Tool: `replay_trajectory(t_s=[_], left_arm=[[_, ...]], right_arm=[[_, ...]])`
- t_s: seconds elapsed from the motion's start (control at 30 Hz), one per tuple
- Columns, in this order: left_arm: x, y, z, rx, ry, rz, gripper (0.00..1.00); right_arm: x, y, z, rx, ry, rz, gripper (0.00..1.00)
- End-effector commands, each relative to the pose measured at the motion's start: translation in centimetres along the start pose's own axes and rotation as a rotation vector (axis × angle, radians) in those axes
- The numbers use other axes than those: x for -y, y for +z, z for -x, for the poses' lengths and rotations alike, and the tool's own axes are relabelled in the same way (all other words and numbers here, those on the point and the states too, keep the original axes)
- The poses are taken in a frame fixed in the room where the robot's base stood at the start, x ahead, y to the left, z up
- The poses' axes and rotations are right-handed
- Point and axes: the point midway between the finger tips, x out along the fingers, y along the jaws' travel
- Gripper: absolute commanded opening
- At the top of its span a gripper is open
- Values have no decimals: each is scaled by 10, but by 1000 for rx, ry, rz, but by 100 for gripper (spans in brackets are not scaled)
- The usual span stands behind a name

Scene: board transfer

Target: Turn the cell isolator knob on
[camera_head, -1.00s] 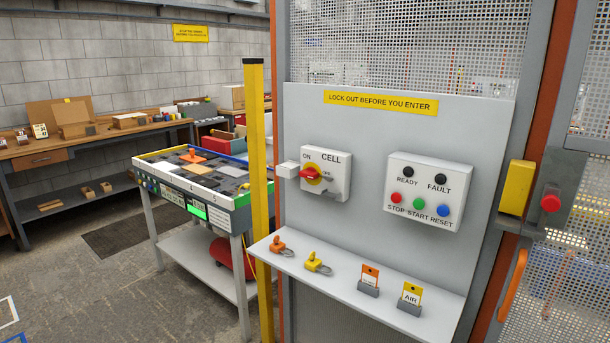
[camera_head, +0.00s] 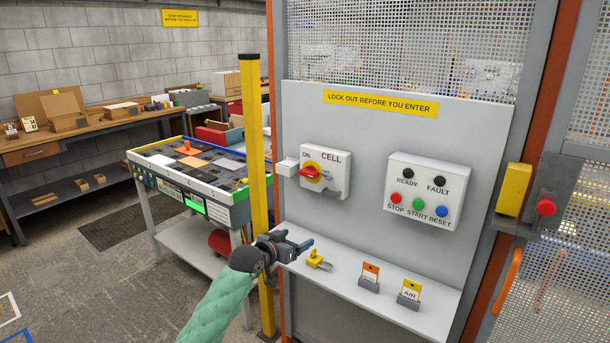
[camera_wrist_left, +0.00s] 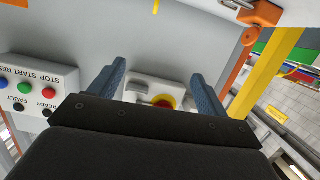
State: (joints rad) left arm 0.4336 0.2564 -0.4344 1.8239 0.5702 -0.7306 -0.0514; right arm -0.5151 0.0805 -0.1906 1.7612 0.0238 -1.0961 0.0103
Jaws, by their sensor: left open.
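The cell isolator is a white box (camera_head: 334,178) marked CELL and ON, fixed on the grey panel. Its red knob (camera_head: 309,173) sits on a yellow disc, with the ON mark above it. My left gripper (camera_head: 303,245) is below the box, in front of the shelf, apart from the knob. In the left wrist view the isolator's red and yellow knob (camera_wrist_left: 164,102) shows between my left gripper's two blue fingers (camera_wrist_left: 160,88), which are spread with nothing between them. My right gripper is in neither view.
A shelf (camera_head: 356,285) below the panel holds a yellow padlock (camera_head: 318,260) and two tags in holders. A button box (camera_head: 427,190) is to the right. A yellow post (camera_head: 256,150) stands left of the panel. The space before the panel is otherwise clear.

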Motion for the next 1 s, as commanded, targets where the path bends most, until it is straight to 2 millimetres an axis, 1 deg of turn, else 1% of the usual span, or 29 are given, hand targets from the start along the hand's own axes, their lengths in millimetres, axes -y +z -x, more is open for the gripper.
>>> replay_trajectory(t_s=[0.03, 0.1, 0.2, 0.3, 0.33, 0.43, 0.57, 0.63, 1.0], left_arm=[[10, -31, -6, -36, 0, -12, 76], [21, -62, -13, -82, 1, -23, 76], [34, -100, -20, -135, 3, -34, 76], [44, -128, -24, -175, 3, -42, 76], [45, -134, -25, -183, 3, -43, 76], [50, -147, -27, -203, 3, -45, 76], [51, -154, -32, -210, 4, -46, 76], [51, -155, -37, -209, 4, -46, 76], [50, -166, -84, -209, 4, -45, 76]], right_arm=[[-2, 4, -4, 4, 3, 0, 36], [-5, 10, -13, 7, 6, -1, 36], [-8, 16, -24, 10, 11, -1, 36], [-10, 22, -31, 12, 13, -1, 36], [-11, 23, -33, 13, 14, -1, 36], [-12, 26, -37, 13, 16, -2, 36], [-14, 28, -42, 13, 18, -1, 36], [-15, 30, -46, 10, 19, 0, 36], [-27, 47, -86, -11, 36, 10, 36]])
